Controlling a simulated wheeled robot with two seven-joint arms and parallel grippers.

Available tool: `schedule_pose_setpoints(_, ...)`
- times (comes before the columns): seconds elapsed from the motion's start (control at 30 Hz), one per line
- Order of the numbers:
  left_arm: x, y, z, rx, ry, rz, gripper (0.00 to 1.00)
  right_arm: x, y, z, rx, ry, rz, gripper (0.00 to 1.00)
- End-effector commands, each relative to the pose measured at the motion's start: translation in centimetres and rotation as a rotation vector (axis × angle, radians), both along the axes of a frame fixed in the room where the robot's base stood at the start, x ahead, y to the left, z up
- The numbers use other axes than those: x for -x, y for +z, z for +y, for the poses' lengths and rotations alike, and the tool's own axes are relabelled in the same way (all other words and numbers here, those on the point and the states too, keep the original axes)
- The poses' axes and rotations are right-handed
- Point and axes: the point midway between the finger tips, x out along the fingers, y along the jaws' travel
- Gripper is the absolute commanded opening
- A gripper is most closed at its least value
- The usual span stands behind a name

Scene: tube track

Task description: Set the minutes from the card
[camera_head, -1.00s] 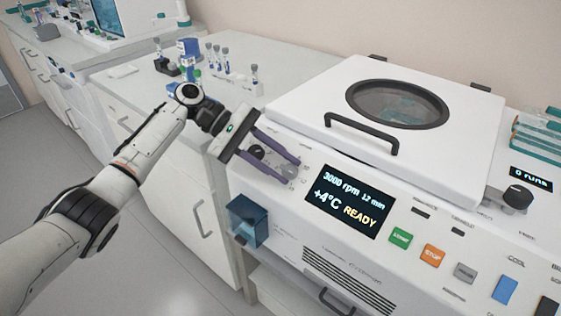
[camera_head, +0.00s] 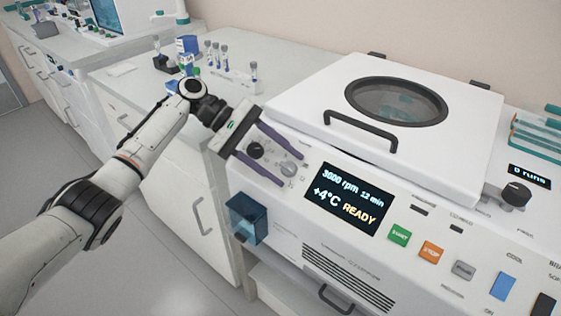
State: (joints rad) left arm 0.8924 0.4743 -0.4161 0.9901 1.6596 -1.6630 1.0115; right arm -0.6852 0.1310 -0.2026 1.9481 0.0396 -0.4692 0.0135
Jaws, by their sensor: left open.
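The white centrifuge (camera_head: 300,236) fills the right of the head view, its lid (camera_head: 310,110) down. Its display (camera_head: 346,198) reads 3000 rpm, 12 min, +4°C and READY. Two knobs are on the panel left of the display: a black knob (camera_head: 255,150) and a grey knob (camera_head: 288,169). My left gripper (camera_head: 292,169) is open and empty, its two purple fingers spread on either side of the knobs. The grey knob lies between the fingertips; I cannot tell if they touch it. No card can be made out. My right gripper is not in view.
A green START button (camera_head: 400,235), an orange STOP button (camera_head: 431,251) and a grey button (camera_head: 463,270) sit right of the display. A blue box (camera_head: 245,218) juts from the front below the gripper. A tube rack (camera_head: 232,75) stands on the bench behind.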

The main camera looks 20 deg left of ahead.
Motion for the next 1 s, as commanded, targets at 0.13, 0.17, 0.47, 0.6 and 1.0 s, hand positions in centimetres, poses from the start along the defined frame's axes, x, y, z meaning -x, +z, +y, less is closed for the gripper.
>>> schedule_pose_setpoints(0.13, -0.1, 0.4, 0.6, 0.001, 0.002, -0.001, 0.46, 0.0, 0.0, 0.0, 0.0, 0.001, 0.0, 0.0)
schedule_pose_setpoints(0.17, -0.1, 0.5, 0.9, 0.0, 0.002, -0.001, 0.46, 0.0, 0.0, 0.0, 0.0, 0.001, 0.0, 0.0)
schedule_pose_setpoints(0.47, -0.3, 3.5, 5.7, 0.001, 0.003, -0.002, 0.46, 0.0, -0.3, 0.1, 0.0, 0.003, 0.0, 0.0)
schedule_pose_setpoints(0.6, -0.4, 4.6, 7.6, 0.001, 0.003, -0.002, 0.46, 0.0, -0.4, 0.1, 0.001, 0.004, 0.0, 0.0)
schedule_pose_setpoints(1.0, -0.4, 5.4, 8.8, -0.001, -0.001, 0.0, 0.46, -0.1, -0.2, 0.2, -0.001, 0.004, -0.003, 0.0)
